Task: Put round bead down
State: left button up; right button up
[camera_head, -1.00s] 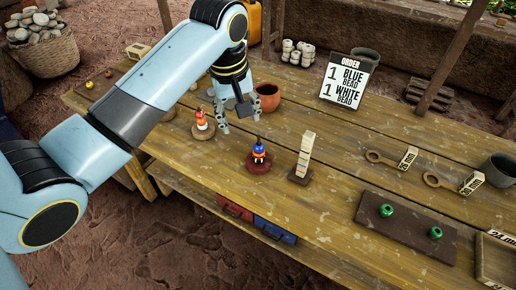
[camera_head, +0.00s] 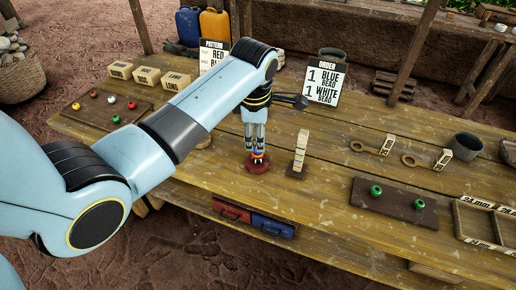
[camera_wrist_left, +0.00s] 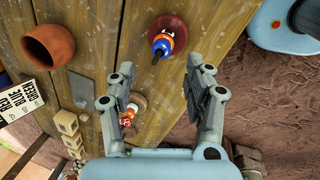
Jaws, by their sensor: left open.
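A small stack of beads, with blue, orange and white showing, stands on a round red-brown base (camera_head: 258,168) near the table's front edge. In the left wrist view the blue and orange beads (camera_wrist_left: 162,42) show on their base (camera_wrist_left: 178,26), with a dark tip sticking up. My left gripper (camera_head: 255,147) points down right above this stack and partly hides it. In the wrist view my left gripper (camera_wrist_left: 160,64) is open, with no bead seen between its fingers. A second bead stack (camera_wrist_left: 128,114) shows beyond the left finger. My right gripper is not in view.
A pale block tower (camera_head: 300,150) stands close to the right of the stack. A dark board (camera_head: 394,203) with two green beads lies farther right. An order sign (camera_head: 325,83) stands behind. A bead tray (camera_head: 100,108) lies at left.

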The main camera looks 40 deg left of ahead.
aim_at(257, 153)
pick_arm(q)
jog(key=shift+a+f, duration=0.1)
jog(key=shift+f, duration=0.6)
jog(key=x, duration=0.3)
jog(key=shift+w+f, duration=0.15)
jog(key=shift+f, duration=0.5)
jog(key=c, duration=0.8)
jog(key=shift+c, duration=0.6)
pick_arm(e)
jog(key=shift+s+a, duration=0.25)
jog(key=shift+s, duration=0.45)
pick_arm(q)
jog(key=shift+c, duration=0.3)
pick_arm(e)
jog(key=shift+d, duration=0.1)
